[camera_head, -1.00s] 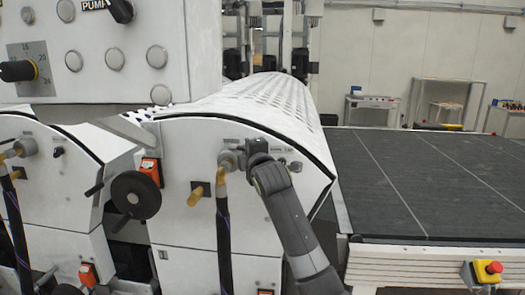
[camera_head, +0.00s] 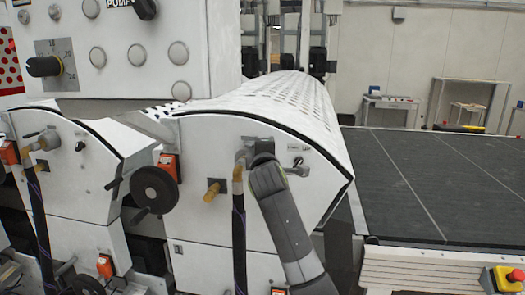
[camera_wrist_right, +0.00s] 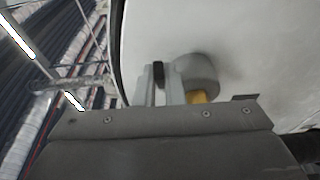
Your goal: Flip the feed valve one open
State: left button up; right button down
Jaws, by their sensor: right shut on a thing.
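The feed valve (camera_head: 241,158) is a grey fitting with a brass elbow and a dark hose, on the white front panel of the middle machine section. My right gripper (camera_head: 258,152) is at this valve, its fingers mostly hidden behind my wrist. In the right wrist view, the fingers (camera_wrist_right: 159,84) are shut on a small dark handle (camera_wrist_right: 158,72) beside the round grey valve body (camera_wrist_right: 196,73). The brass elbow (camera_wrist_right: 199,97) shows below that body. The handle's exact angle is hard to tell. My left gripper is out of view.
A black handwheel (camera_head: 154,188) and a brass stub (camera_head: 213,189) stick out left of the valve. A small lever (camera_head: 298,168) sits just right of my wrist. A similar hose fitting (camera_head: 44,142) is on the left section. A dark conveyor (camera_head: 430,180) lies to the right.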

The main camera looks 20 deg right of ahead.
jog(key=c, duration=1.5)
grip_release()
jog(key=shift+s+a+b, duration=0.55)
jog(key=shift+s+b, duration=0.45)
jog(key=shift+s, duration=1.85)
jog(key=shift+s+a+b, duration=0.6)
jog(key=shift+s+b, duration=0.35)
jog(key=shift+s, duration=1.9)
jog(key=shift+s+a+b, duration=0.55)
jog(key=shift+s+b, duration=0.45)
jog(key=shift+s, duration=1.85)
jog(key=shift+c, duration=0.2)
